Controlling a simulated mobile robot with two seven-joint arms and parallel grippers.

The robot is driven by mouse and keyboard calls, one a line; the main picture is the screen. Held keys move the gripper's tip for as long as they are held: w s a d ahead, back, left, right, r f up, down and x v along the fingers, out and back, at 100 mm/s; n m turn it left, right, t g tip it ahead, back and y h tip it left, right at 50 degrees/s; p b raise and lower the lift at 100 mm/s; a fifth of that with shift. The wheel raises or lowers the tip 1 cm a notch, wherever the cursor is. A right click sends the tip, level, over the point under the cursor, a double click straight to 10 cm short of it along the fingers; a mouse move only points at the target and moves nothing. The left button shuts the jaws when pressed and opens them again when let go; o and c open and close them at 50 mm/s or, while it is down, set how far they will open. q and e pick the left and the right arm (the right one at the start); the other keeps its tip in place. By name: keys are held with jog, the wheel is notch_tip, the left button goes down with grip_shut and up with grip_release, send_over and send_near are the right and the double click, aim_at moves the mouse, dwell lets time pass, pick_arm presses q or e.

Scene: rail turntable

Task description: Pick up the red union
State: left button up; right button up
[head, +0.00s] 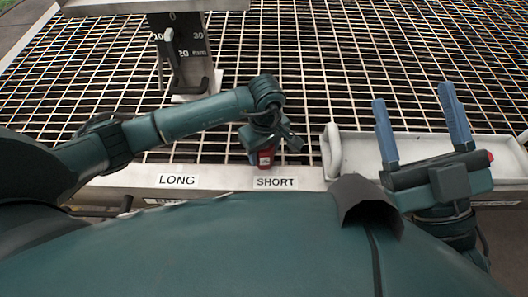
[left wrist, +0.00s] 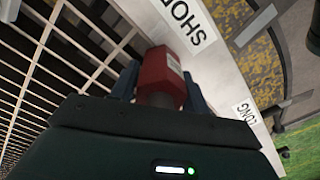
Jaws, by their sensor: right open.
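The red union (head: 265,157) is at the front edge of the grating, just behind the SHORT label, in the head view. It has a pale label on its side. In the left wrist view the red union (left wrist: 160,72) sits between the two blue fingers of my left gripper (left wrist: 161,90), which lie close against both its sides. In the head view my left gripper (head: 268,146) is over the union and hides its upper part. I cannot tell whether the union touches the surface below. My right gripper (head: 419,118) is open and empty, fingers pointing up, in front of the white tray.
A white tray (head: 334,152) stands at the right on the grating. A black gauge (head: 178,50) with a millimetre scale stands at the back left. SHORT (head: 275,183) and LONG (head: 177,181) labels mark the front rail. The grating's middle is clear.

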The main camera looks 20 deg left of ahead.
pick_arm(q)
jog(key=c, duration=0.8)
